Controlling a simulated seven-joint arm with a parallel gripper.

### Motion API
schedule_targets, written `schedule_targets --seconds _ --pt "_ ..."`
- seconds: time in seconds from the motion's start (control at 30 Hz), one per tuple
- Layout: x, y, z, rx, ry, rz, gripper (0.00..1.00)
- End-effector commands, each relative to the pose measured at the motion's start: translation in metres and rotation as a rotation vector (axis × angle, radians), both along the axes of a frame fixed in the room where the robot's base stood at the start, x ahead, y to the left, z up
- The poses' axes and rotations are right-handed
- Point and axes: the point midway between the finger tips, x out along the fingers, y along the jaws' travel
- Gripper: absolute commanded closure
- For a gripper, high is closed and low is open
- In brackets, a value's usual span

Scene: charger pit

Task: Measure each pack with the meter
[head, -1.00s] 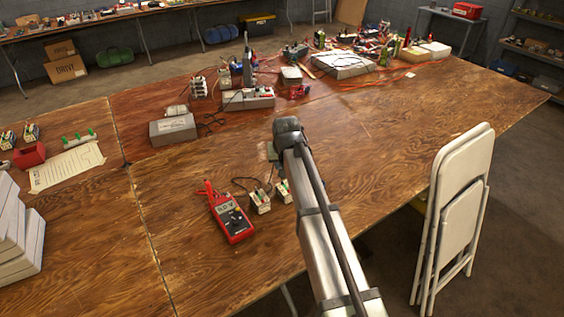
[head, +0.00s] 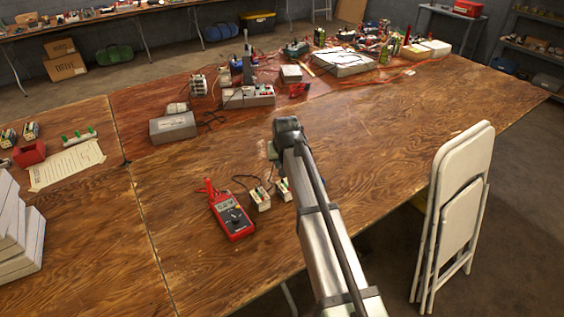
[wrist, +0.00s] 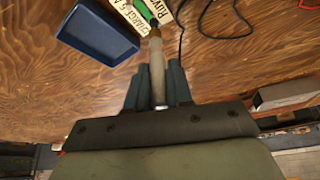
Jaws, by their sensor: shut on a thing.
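The red meter (head: 240,228) lies on the wooden table, left of my arm, with a dark dial on its face. Its reading is too small to make out. Two small pale packs, one (head: 261,200) beside the meter and one (head: 283,189) by my arm, stand on the table. My gripper (wrist: 157,90) is shut on a pale rod-like probe (wrist: 157,65), pointing away from the wrist. A pack with a white printed label (wrist: 168,8) and a green part lies at the probe's tip; I cannot tell whether they touch. My arm hides the fingers in the head view.
A blue tray (wrist: 98,33) lies left of the probe in the wrist view. Dark and red cords run on the right. Grey box (head: 173,128), red bin (head: 29,154) and paper sheet (head: 67,165) stand farther left. The right table area is clear; a white folding chair (head: 458,200) stands beside it.

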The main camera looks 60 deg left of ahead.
Motion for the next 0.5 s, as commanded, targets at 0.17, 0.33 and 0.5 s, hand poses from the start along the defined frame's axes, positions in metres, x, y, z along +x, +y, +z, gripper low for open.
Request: schedule_targets --seconds 0.17,0.33,0.5 --pt "0.0 0.0 -0.0015 0.0 0.0 0.0 1.0" --pt "0.0 -0.0001 -0.0032 0.0 0.0 0.0 1.0" --pt "0.0 0.0 -0.0048 0.0 0.0 0.0 1.0"
